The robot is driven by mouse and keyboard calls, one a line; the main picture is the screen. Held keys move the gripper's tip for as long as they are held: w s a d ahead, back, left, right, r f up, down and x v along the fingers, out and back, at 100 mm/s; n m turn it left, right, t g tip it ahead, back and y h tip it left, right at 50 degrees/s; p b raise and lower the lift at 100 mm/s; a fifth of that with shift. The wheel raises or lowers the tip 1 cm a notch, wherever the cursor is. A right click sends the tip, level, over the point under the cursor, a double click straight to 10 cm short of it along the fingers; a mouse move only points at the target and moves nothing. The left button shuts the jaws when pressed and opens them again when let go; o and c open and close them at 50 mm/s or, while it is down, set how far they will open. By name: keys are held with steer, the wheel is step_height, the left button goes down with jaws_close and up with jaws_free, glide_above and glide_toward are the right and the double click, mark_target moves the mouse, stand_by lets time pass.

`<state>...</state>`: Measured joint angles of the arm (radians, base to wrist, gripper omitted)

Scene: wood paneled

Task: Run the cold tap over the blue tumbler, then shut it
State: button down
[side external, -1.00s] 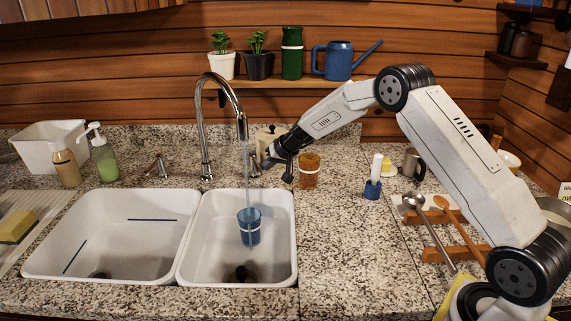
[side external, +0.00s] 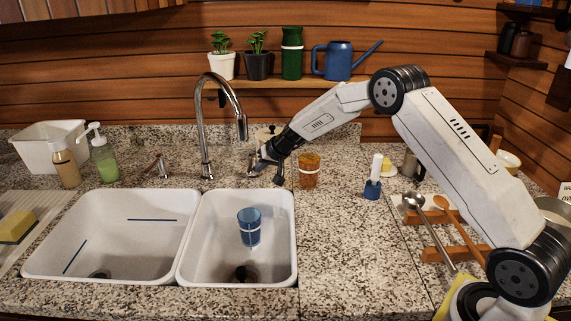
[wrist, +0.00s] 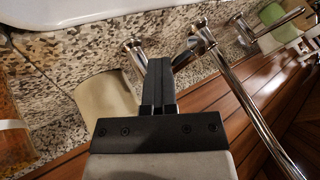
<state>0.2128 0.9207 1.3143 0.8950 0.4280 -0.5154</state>
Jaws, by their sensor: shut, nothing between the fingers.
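The blue tumbler (side external: 249,227) stands upright in the right sink basin (side external: 214,262), below the chrome spout (side external: 241,128). No water shows between spout and tumbler; its contents are not visible. The right tap handle (side external: 252,164) is beside the faucet base, partly behind my gripper (side external: 268,170). In the wrist view, my gripper (wrist: 158,88) is shut and empty, its fingertips right at a chrome tap handle (wrist: 131,47). I cannot tell whether they touch. The faucet (wrist: 207,42) is just beyond.
An orange tumbler (side external: 309,171) stands close right of my gripper. A cream container (wrist: 104,101) is beside the fingers. The left tap handle (side external: 158,165) and soap bottles (side external: 104,160) are further left. Open counter (side external: 335,235) lies right of the basin.

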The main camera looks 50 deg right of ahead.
steer(key=shift+s+f, duration=0.1)
steer(key=s+d+f+v, duration=0.1)
steer(key=s+v, duration=0.1)
steer(key=v, duration=0.9)
steer(key=shift+s+f, duration=0.15)
steer(key=shift+s, duration=0.05)
stand_by(0.3)
steer(key=s+a+f+n+g, duration=0.1)
steer(key=s+a, duration=0.2)
steer(key=s, duration=0.6)
steer(key=s+a+f+n+g+h, duration=0.1)
steer(key=s+a, duration=0.3)
steer(key=s, duration=0.5)
steer(key=s+a+f+n+g+h, duration=0.1)
steer(key=s+a+f+n+g, duration=0.1)
steer(key=s, duration=0.8)
steer(key=shift+a+n+g, duration=0.5)
steer(key=shift+a, duration=0.7)
